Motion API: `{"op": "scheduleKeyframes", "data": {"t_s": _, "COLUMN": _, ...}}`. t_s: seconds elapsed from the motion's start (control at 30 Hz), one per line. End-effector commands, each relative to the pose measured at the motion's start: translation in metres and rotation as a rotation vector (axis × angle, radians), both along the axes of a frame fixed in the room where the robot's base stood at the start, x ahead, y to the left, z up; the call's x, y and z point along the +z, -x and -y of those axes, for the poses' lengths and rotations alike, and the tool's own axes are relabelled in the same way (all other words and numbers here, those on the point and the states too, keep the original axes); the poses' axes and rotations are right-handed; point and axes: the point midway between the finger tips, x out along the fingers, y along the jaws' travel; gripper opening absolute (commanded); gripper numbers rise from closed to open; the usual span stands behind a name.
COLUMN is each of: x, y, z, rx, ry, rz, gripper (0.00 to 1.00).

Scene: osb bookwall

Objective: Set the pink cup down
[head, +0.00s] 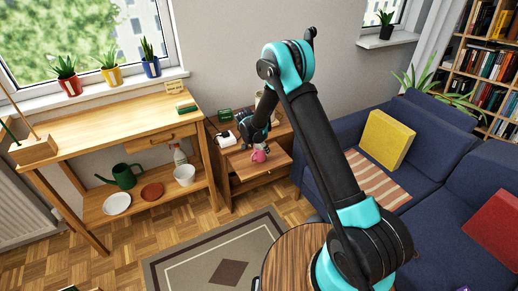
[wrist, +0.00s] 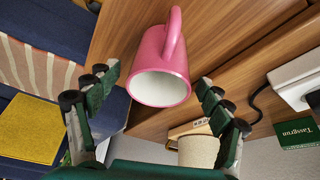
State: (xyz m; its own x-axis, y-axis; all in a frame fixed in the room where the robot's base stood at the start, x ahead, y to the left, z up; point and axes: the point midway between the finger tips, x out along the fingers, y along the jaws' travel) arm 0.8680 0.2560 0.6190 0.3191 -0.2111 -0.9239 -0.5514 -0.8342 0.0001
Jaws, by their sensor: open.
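The pink cup (head: 259,156) is at the small wooden cabinet (head: 262,171) in the head view, over its light wooden front board. In the wrist view the cup (wrist: 152,88) shows its white inside and rim toward my gripper, with its handle pointing away. Wood lies behind it; its base is hidden, so I cannot tell how it rests. My gripper (wrist: 158,77) is open, with one green-and-black finger on each side of the cup's rim and visible gaps to both. In the head view my gripper (head: 250,139) is just above the cup, small and partly hidden.
A white box (head: 226,139) and a green box (head: 225,115) are on the cabinet. A blue sofa (head: 440,180) stands at right, a wooden console table (head: 100,122) at left. Floor ahead carries a rug (head: 190,267).

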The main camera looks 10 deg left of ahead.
Motion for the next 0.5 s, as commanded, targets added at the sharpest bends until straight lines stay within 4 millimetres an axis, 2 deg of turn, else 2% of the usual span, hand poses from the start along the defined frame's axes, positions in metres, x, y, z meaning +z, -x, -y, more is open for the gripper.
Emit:
{"op": "scheduleKeyframes", "data": {"t_s": 0.17, "x": 0.01, "y": 0.003, "z": -0.002, "rx": 0.001, "ry": 0.0, "rz": 0.0, "gripper": 0.8}}
{"op": "scheduleKeyframes", "data": {"t_s": 0.5, "x": 0.069, "y": 0.024, "z": -0.016, "rx": 0.002, "ry": 0.001, "rz": 0.0, "gripper": 0.8}}
